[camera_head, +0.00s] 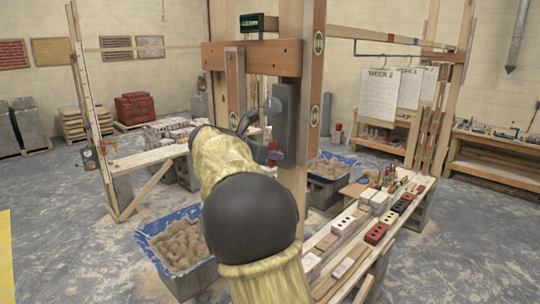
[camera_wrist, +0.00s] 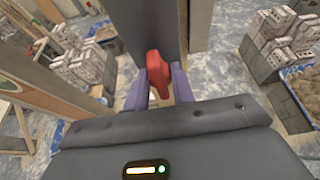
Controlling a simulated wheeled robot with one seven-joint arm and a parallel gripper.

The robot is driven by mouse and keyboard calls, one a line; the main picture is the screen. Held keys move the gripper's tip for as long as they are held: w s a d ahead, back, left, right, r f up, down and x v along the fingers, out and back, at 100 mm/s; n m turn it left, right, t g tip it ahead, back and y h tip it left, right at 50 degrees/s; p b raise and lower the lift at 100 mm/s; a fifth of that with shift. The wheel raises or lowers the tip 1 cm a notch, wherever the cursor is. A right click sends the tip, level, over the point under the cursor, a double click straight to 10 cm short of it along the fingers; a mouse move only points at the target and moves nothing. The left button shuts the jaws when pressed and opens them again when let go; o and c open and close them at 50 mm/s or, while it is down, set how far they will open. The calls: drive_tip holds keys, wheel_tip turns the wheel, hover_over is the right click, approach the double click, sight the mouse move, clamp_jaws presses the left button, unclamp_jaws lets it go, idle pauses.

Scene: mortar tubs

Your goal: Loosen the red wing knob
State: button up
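The red wing knob (camera_wrist: 157,75) shows in the wrist view, on the front of a dark grey upright part (camera_wrist: 150,28). My gripper (camera_wrist: 160,84) has one purple finger on each side of the knob. The fingers lie close along its two sides, with no clear gap, and look shut on it. The knob's wing stands nearly upright in the picture, tilted slightly. In the head view, my gripper (camera_head: 272,153) is at the grey box (camera_head: 286,105) on the wooden post, and my arm hides most of it. I cannot make out the knob there.
A wooden crossbeam (camera_head: 252,56) and post (camera_head: 312,90) stand close around my gripper. A plank bench (camera_head: 345,262) with bricks is at right. Blue-lined tubs of mortar stand at left (camera_head: 180,245) and behind the post (camera_head: 333,168). The left floor is open.

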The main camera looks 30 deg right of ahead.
drive_tip(key=o, duration=0.4)
drive_tip(key=shift+r, duration=0.2)
drive_tip(key=shift+c, duration=0.2)
drive_tip(key=shift+f, duration=0.1)
drive_tip(key=b+v, duration=0.5)
drive_tip(key=v, duration=1.2)
drive_tip(key=shift+a, duration=0.2)
